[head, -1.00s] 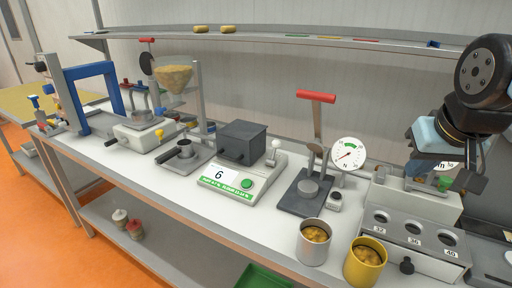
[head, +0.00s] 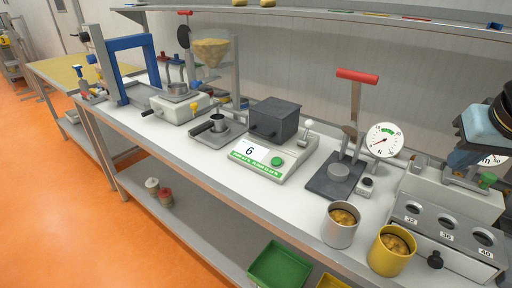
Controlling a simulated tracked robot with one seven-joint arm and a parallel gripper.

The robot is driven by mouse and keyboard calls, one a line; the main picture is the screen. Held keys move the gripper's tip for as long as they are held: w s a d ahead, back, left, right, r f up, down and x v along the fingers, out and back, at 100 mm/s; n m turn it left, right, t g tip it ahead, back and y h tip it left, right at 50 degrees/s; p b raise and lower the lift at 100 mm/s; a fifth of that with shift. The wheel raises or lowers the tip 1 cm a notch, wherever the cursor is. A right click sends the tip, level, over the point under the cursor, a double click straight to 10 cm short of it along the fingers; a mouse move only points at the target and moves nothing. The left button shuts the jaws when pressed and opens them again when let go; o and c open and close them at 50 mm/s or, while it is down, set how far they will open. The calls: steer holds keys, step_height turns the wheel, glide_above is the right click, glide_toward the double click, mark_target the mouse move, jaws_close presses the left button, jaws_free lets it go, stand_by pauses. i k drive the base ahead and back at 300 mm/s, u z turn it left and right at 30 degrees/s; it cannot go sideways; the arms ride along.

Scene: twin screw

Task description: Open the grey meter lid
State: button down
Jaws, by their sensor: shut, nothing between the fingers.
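The meter (head: 290,168) is a pale box on the bench with a display reading 6, a green button and a green label strip. Its grey lid (head: 275,118) is a dark grey box-shaped cover, seated down on the meter's top. A dark stub sticks out at the lid's front left. A white-knobbed lever (head: 308,125) stands at the meter's right. My gripper (head: 458,162) is at the right edge, above the grey unit with numbered holes, well right of the lid and apart from it. Its fingers are shut and hold nothing; part of my arm is cut off by the frame.
A red-handled press (head: 350,130) and a round dial gauge (head: 385,141) stand between the meter and my gripper. A metal cup (head: 340,226) and a yellow cup (head: 390,252) stand at the front edge. A funnel stand (head: 236,75) is behind left. A shelf runs above.

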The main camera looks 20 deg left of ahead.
mark_target(274, 120)
steer(key=u, duration=0.9)
steer(key=k, duration=0.65)
steer(key=u, duration=0.2)
steer(key=i, duration=1)
steer(key=z, duration=0.05)
